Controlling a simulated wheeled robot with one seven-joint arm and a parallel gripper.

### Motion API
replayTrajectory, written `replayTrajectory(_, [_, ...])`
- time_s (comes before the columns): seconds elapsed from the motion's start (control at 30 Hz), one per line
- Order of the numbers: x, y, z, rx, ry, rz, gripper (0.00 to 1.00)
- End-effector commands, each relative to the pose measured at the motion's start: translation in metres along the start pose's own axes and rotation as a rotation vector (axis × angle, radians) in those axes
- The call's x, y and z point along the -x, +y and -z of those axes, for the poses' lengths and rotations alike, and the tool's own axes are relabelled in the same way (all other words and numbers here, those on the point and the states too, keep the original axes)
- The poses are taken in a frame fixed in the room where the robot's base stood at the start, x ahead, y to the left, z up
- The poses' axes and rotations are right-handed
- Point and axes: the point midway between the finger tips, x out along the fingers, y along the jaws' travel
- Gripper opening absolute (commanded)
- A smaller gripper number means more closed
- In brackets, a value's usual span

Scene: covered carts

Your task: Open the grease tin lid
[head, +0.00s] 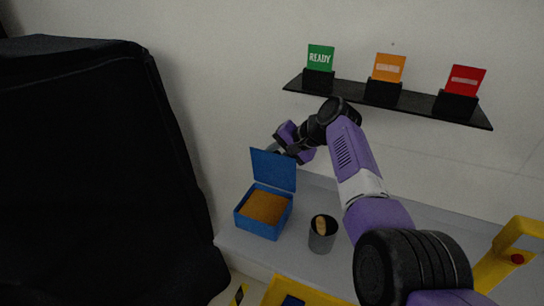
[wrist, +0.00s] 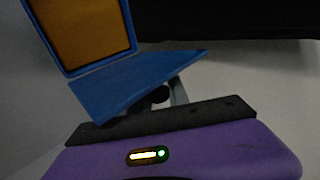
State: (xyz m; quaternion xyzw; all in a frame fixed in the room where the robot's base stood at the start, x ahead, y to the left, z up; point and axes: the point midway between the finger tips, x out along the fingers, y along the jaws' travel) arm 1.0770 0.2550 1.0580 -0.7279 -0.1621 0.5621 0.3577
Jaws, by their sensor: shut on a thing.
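The grease tin (head: 257,228) is a blue box with orange-brown grease inside, standing on the grey shelf top. Its blue lid (head: 273,170) stands raised, roughly upright at the back edge. My gripper (head: 281,152) is at the lid's upper edge, at its back right, with its fingertips mostly hidden. In the wrist view the lid (wrist: 135,85) reaches to my gripper (wrist: 168,97), which is shut on it; the exact contact is dark and partly hidden. The open tin (wrist: 65,70) shows at the upper left there.
A grey cup (head: 322,240) with a tan-topped thing inside stands right of the tin. A black wall ledge (head: 410,104) with green, orange and red cards is above. A black covered cart (head: 90,170) is at left, yellow frames at right and front.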

Motion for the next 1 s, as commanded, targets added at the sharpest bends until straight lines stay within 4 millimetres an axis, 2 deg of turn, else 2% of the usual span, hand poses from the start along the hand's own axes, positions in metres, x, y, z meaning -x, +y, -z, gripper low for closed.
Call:
replayTrajectory(0.5, [-0.0009, 0.0006, -0.0003, -0.011, -0.008, 0.000, 0.00])
replayTrajectory(0.53, [-0.0009, 0.0006, -0.0003, -0.011, -0.007, 0.000, 0.27])
replayTrajectory(0.6, [-0.0009, 0.0006, -0.0004, -0.011, -0.008, 0.000, 0.41])
replayTrajectory(1.0, [0.0012, 0.0008, -0.0004, -0.010, -0.009, 0.000, 0.42])
